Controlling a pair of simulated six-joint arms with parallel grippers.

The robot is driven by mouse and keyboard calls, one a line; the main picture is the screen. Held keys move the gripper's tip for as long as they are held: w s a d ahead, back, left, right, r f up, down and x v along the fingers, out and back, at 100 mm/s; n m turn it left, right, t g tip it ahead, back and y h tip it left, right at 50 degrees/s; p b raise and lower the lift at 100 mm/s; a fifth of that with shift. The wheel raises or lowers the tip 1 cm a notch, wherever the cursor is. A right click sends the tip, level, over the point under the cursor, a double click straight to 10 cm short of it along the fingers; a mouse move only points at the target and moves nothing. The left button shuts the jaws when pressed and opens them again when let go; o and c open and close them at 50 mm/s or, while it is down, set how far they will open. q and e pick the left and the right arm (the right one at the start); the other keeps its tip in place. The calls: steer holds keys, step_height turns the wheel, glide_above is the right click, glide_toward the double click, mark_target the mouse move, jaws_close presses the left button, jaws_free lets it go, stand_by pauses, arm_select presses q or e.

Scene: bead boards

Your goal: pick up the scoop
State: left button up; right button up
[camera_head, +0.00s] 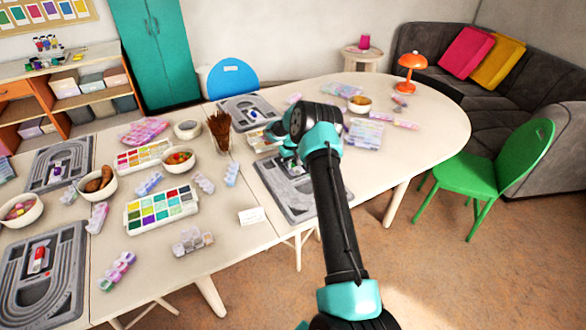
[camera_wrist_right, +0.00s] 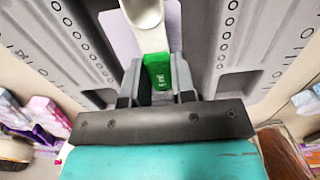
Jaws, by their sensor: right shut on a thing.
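The scoop shows in the right wrist view, with a green handle (camera_wrist_right: 158,72) and a pale metal head (camera_wrist_right: 145,14) that runs out of the top of the picture. My right gripper (camera_wrist_right: 158,88) is shut on the green handle, one dark finger on each side. The scoop lies over a lilac patch on a grey bead board (camera_wrist_right: 225,45); I cannot tell whether it touches the board. In the head view my right gripper (camera_head: 288,156) is over the grey bead board (camera_head: 300,208), and the arm hides part of it. My left gripper is not in view.
A jar of brown sticks (camera_head: 221,132), a bowl of colored pieces (camera_head: 179,160) and a bead tray (camera_head: 161,209) stand to the left. A small white card (camera_head: 251,216) is near the front edge. Another grey board (camera_head: 245,112) lies behind.

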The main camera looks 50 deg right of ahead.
steer(key=shift+c, duration=0.5)
steer(key=shift+r, duration=0.15)
steer(key=shift+r, duration=0.7)
step_height(320, 180, up, 2)
steer(key=shift+r, duration=0.1)
steer(key=s+a, duration=0.3)
steer(key=a, duration=0.1)
steer(key=s+a, duration=0.4)
steer(key=s+a+r, duration=0.1)
steer(key=s+a, duration=0.2)
steer(key=a, duration=0.1)
steer(key=shift+s, duration=0.3)
